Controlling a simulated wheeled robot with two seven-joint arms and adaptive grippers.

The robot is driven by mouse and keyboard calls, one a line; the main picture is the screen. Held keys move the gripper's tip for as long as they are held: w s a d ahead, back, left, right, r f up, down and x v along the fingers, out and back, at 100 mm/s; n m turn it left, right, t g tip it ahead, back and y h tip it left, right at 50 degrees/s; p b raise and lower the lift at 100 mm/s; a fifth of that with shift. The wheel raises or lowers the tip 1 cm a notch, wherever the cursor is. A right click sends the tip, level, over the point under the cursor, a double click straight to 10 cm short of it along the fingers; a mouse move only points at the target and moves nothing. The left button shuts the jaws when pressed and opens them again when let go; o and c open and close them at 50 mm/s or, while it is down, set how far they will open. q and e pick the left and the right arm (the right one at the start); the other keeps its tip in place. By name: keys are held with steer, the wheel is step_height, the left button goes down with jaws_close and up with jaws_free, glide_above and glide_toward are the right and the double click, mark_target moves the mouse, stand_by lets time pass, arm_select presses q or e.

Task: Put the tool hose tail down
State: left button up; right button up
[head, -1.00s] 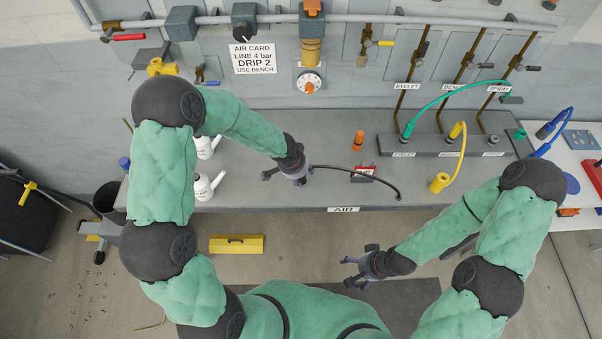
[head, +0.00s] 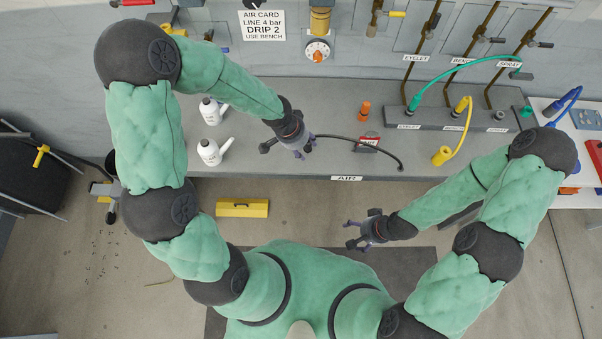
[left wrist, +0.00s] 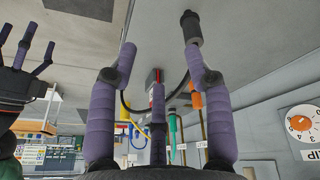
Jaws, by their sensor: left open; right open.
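The tool hose (head: 350,139) is a thin black line arching over the grey bench. Its far end meets the bench at the front edge, and its other end is beside my left gripper. My left gripper (head: 287,149) is open above the bench's front part. In the left wrist view the hose (left wrist: 142,113) curves behind the open fingers (left wrist: 158,75). A black cylindrical piece (left wrist: 193,31), perhaps the hose's tail, shows at the right fingertip; I cannot tell whether they touch. My right gripper (head: 351,234) is open and empty, over the floor in front of the bench.
A red-labelled block (head: 368,143) stands behind the hose. White bottles (head: 212,151) stand left of my left gripper. The bench (head: 330,100) is clear behind the gripper.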

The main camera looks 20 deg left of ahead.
arm_select(q)
steer(key=s+d+f+n+g, duration=0.1)
steer(key=s+d+f+n, duration=0.1)
steer(key=s+f, duration=0.6)
steer(key=s+d+f+n+g+h, duration=0.1)
steer(key=s+d+f+n, duration=0.1)
steer(key=s+f+n, duration=0.3)
steer(key=s+f, duration=0.3)
steer(key=f, duration=0.1)
steer(key=shift+d, duration=0.25)
